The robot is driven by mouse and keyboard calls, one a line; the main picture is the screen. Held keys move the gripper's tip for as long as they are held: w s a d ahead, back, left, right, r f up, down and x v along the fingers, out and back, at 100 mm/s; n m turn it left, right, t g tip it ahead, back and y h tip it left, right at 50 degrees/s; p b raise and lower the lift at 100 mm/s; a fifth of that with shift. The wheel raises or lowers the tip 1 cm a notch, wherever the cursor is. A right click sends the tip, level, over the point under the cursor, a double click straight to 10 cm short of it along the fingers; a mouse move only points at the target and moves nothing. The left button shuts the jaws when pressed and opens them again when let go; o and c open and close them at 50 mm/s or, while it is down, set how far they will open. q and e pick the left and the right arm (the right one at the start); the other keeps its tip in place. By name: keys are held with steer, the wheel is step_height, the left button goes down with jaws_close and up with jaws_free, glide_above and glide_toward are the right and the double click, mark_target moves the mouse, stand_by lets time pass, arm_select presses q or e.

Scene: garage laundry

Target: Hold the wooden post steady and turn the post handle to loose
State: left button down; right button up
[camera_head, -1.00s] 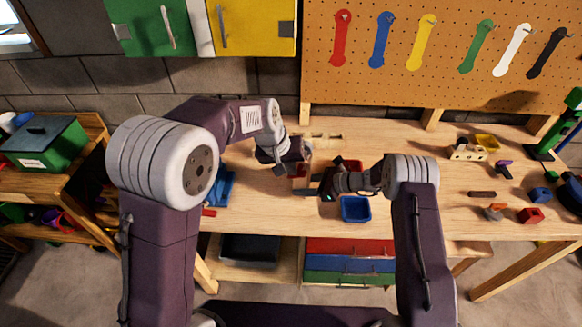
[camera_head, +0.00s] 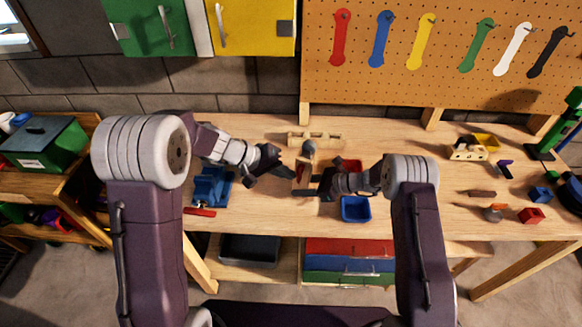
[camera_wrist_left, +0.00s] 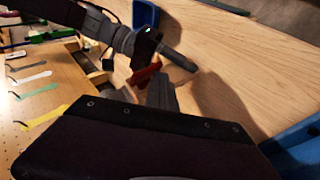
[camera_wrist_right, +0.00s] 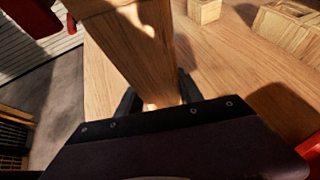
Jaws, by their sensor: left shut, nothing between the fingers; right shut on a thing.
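The wooden post (camera_head: 302,179) stands on the workbench near the middle in the head view. A grey rounded knob (camera_head: 309,148) shows at its far upper end; I cannot tell whether this is the post handle. My right gripper (camera_head: 318,187) is shut on the post from the right. The right wrist view shows the post (camera_wrist_right: 148,50) between its fingers (camera_wrist_right: 158,97). My left gripper (camera_head: 288,172) is shut and empty, just left of the post and apart from it. In the left wrist view its fingers (camera_wrist_left: 162,92) are near a small red part (camera_wrist_left: 146,74), partly hidden.
A blue tray (camera_head: 356,209) stands right of the post, with a red one (camera_head: 350,165) behind. A blue vise-like object (camera_head: 211,186) and a red tool (camera_head: 200,211) lie left. A wooden rack (camera_head: 316,140) is behind. Bench space to the right is partly clear.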

arm_select(q)
steer(key=shift+w+d+f+n+t+h, duration=0.1)
steer(key=shift+d+f+n+t+h, duration=0.55)
steer(key=shift+h, duration=0.9)
steer(key=shift+d+f+n+g+h, duration=0.1)
steer(key=shift+d+f+h, duration=0.25)
steer(key=shift+f+h, duration=0.95)
steer(key=shift+w+d+f+n+t+h, duration=0.1)
steer(key=shift+d+f+n+t+h, duration=0.35)
steer(key=shift+h, duration=1.4)
